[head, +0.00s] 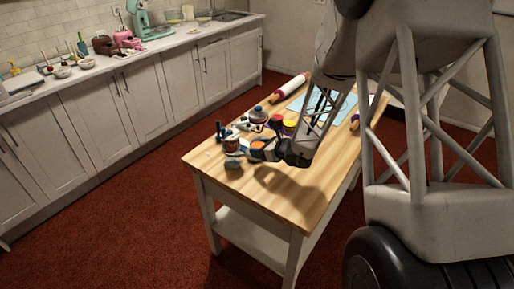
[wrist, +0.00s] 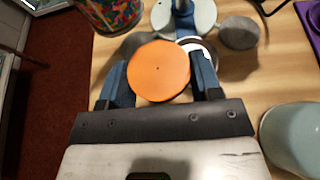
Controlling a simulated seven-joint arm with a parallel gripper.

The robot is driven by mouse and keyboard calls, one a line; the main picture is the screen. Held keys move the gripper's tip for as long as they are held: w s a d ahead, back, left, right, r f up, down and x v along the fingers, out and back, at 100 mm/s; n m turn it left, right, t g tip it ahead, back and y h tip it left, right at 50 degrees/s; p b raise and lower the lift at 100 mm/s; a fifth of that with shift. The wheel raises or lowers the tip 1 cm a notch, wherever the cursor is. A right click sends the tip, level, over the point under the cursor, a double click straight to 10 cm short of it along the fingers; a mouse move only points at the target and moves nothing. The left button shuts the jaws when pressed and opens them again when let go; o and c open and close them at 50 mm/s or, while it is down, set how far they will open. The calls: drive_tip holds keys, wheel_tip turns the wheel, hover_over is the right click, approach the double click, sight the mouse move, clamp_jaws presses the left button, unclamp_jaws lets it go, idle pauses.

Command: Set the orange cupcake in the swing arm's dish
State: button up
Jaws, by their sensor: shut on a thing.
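The orange cupcake shows as a round orange top (wrist: 158,70) in the wrist view, between the two blue fingers of my gripper (wrist: 161,84). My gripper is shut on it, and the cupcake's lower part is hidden. In the head view, my gripper (head: 263,151) is low over the near left part of the table, with the orange top (head: 258,144) at its tip. Just beyond the cupcake in the wrist view is a pale round plate (wrist: 203,16) with a blue post or bar, and a grey round piece (wrist: 238,33) beside it. I cannot tell which is the swing arm's dish.
A multicoloured tub (wrist: 112,10) stands at the upper left in the wrist view, close to the left finger. A pale rounded vessel (wrist: 290,138) is at the right. The wooden table (head: 285,205) has clear room at its front. A rolling pin (head: 290,87) lies at the back.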

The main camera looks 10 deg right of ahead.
drive_tip(key=shift+w+a+f, duration=0.1)
drive_tip(key=shift+w+f, duration=0.05)
drive_tip(key=shift+w, duration=1.3)
drive_tip(key=shift+w+a+f, duration=0.1)
drive_tip(key=shift+w, duration=1.35)
drive_tip(key=shift+f, duration=1.75)
drive_tip(key=o, duration=0.9)
drive_tip(key=shift+f, duration=0.15)
drive_tip(key=shift+d+r, duration=0.1)
drive_tip(key=shift+r, duration=0.1)
drive_tip(key=shift+v, duration=6)
